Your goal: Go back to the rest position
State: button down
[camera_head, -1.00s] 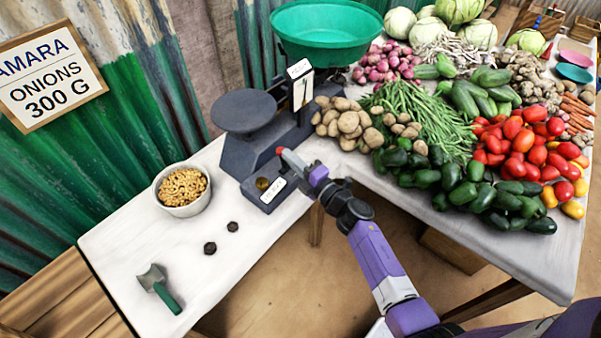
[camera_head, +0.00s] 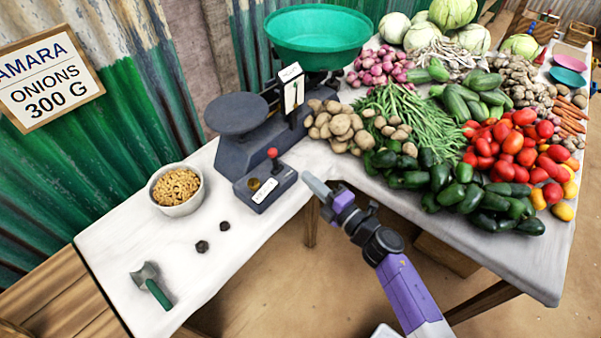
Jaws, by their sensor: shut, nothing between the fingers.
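My gripper (camera_head: 318,187) is shut and empty. It hangs in the air right of the balance's front box, near the inner edge of the white table (camera_head: 150,235), with its grey fingertips pointing up and left. A clear gap shows between it and the red-knobbed lever (camera_head: 272,154) on that box. The dark balance (camera_head: 248,152) stands on the table with a flat dark plate (camera_head: 236,113) at left and a green pan (camera_head: 318,40) at the back. My purple arm reaches in from the lower right.
A bowl of yellowish pieces (camera_head: 177,188), two small dark weights (camera_head: 202,246) and a green-handled tool (camera_head: 152,284) are on the table's left part. Potatoes (camera_head: 338,125), green peppers (camera_head: 450,187) and tomatoes (camera_head: 515,145) lie beyond and right of my gripper. Open floor shows below.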

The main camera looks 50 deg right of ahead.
jog(key=shift+s+a+r, duration=0.1)
jog(key=shift+s+r, duration=0.05)
jog(key=shift+s, duration=0.5)
jog(key=s+a+r+m+t+h, duration=0.1)
jog(key=s+a+r+m+h, duration=0.1)
jog(key=s+r+m, duration=0.35)
jog(key=s+a+r+m+g+y, duration=0.2)
jog(key=s+a+m, duration=0.3)
jog(key=s+a, duration=0.4)
jog(key=s+a+r+m+g+y, duration=0.2)
jog(key=s+a+m, duration=0.4)
jog(key=s, duration=0.7)
jog(key=a+r, duration=0.1)
jog(key=a, duration=0.1)
jog(key=shift+a+r+g, duration=0.15)
jog(key=shift+a+g, duration=0.15)
jog(key=shift+a, duration=0.05)
